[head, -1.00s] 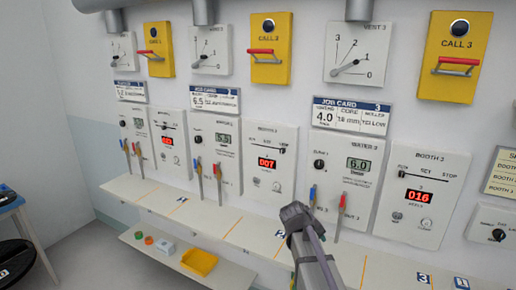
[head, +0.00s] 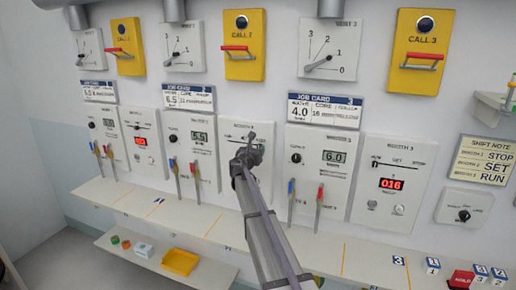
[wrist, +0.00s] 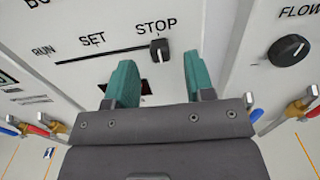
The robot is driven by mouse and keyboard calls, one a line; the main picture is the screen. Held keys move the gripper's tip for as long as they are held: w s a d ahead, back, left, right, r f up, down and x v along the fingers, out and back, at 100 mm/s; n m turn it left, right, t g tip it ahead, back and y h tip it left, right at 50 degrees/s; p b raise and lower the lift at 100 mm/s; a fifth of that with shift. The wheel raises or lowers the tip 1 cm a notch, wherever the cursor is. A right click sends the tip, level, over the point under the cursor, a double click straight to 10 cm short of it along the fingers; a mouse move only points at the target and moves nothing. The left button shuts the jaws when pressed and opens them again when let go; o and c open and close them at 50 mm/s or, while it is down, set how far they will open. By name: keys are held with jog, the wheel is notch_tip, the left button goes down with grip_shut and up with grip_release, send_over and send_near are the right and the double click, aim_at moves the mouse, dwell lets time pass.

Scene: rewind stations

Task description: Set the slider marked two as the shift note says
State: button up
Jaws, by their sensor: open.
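The booth 2 panel (head: 229,135) is partly covered by my arm in the head view. In the wrist view its slider track (wrist: 105,56) reads RUN, SET, STOP. The dark slider knob (wrist: 160,50) sits at the STOP end. My gripper (wrist: 159,62) is open, its teal fingers either side of the knob's line; I cannot tell whether they reach it. In the head view my gripper (head: 252,150) is in front of the booth 2 panel. The shift note (head: 484,162) on the right lists STOP, SET and RUN from top to bottom; its middle line is SET.
The booth 3 panel (head: 393,205) and a water panel (head: 318,165) stand to the right. A FLOW knob (wrist: 288,50) is right of my fingers. Red and blue levers (head: 319,200) stick out below. A shelf (head: 130,200) runs underneath, with a yellow tray (head: 180,262) lower down.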

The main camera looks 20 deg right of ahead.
aim_at(259, 146)
jog(key=x, duration=0.3)
jog(key=shift+w+d, duration=0.25)
grip_shut()
